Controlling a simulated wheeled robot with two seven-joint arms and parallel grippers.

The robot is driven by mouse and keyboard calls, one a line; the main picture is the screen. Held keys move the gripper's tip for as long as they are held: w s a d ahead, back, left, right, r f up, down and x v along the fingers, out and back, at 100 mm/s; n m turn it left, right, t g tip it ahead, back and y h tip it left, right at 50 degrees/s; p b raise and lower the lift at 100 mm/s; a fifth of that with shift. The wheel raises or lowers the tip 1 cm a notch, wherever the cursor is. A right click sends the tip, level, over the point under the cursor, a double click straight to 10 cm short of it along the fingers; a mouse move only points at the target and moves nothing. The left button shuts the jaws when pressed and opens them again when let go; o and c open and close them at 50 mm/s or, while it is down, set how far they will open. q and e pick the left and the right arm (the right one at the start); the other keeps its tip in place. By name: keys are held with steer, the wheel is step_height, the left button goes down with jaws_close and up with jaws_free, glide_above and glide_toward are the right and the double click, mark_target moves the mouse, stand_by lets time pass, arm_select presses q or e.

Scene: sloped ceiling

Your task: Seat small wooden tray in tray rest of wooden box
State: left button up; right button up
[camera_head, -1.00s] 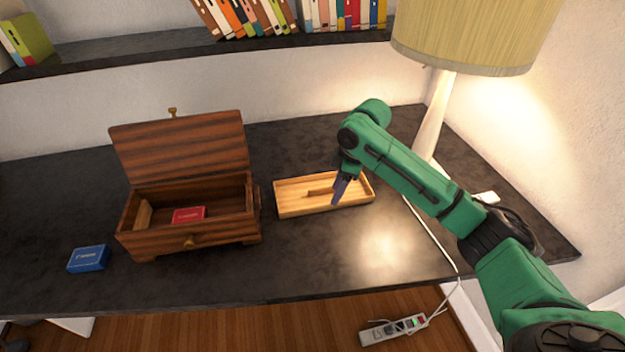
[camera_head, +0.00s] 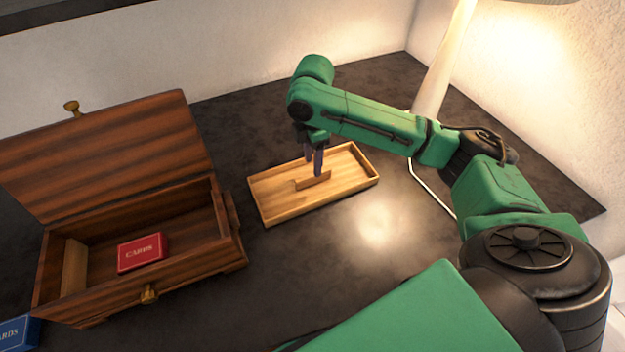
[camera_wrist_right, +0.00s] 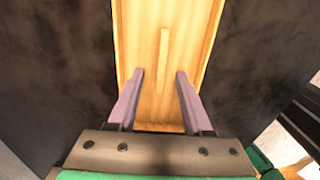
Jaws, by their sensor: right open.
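The small wooden tray (camera_head: 275,207) is light wood and lies flat on the dark desk, right of the box, with a raised wooden grip (camera_head: 314,181) in its middle. The wooden box (camera_head: 190,268) is dark, with its lid (camera_head: 110,150) open. A light wooden block (camera_head: 74,266), possibly the tray rest, stands at its left inside end. My right gripper (camera_head: 315,172) is above the tray at its grip. In the right wrist view, the open fingers (camera_wrist_right: 160,78) point along the tray, with the grip (camera_wrist_right: 163,60) ahead, between their lines. No left gripper shows.
A red card box (camera_head: 141,253) lies inside the wooden box. A blue card box (camera_head: 17,333) is at the lower left. A lamp (camera_head: 440,62) stands behind my right arm, its cord on the desk. Bare desk surrounds the tray.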

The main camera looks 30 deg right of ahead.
mark_target(313, 179)
step_height(313, 179, down, 5)
steer(key=shift+s+r, duration=0.15)
steer(key=shift+r, duration=0.05)
steer(key=shift+f, duration=0.45)
jaws_close()
arm_select(q)
steer(key=shift+w+d+r, duration=0.1)
steer(key=shift+w+r, duration=0.25)
steer(key=shift+w, duration=0.45)
